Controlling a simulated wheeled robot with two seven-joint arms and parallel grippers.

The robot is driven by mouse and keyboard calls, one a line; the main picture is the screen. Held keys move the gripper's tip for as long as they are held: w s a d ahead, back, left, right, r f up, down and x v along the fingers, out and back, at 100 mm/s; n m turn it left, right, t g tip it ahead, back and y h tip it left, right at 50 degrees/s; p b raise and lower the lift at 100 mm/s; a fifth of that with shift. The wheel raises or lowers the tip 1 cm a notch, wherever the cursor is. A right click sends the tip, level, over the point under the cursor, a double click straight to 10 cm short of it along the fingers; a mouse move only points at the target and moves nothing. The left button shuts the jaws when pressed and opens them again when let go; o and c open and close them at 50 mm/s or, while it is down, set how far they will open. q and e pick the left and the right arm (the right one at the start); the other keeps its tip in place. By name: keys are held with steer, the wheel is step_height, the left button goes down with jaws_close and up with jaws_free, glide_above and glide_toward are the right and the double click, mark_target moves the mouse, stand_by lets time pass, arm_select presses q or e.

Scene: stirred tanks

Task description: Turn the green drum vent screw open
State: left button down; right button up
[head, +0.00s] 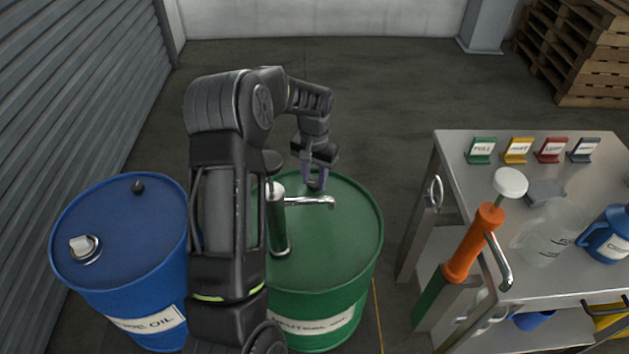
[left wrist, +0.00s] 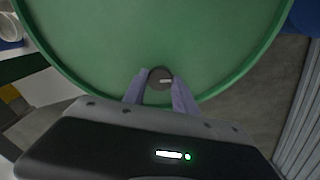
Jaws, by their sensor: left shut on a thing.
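The green drum (head: 345,235) stands in the middle of the head view, with its lid also filling the left wrist view (left wrist: 150,40). The vent screw (left wrist: 160,78) is a small dark round cap with a pale mark, near the drum's rim. My left gripper (head: 317,186) reaches down over the far side of the lid. In the left wrist view its two fingers (left wrist: 160,90) are on either side of the screw and shut on it. My right gripper is not in view.
A green pump (head: 277,215) with a metal spout stands in the drum, close to my left arm. A blue drum (head: 125,240) is at left. At right, a metal table (head: 460,150) holds coloured signs and a blue jug (head: 606,238); an orange pump (head: 474,243) is beside it.

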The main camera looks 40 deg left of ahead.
mark_target(315, 183)
arm_select(q)
steer(key=shift+n, duration=1.3)
steer(key=c, duration=1)
jaws_free()
step_height(315, 183, up, 8)
steer(key=shift+f+b, duration=0.1)
steer(key=shift+b, duration=0.3)
steer(key=shift+d, duration=0.1)
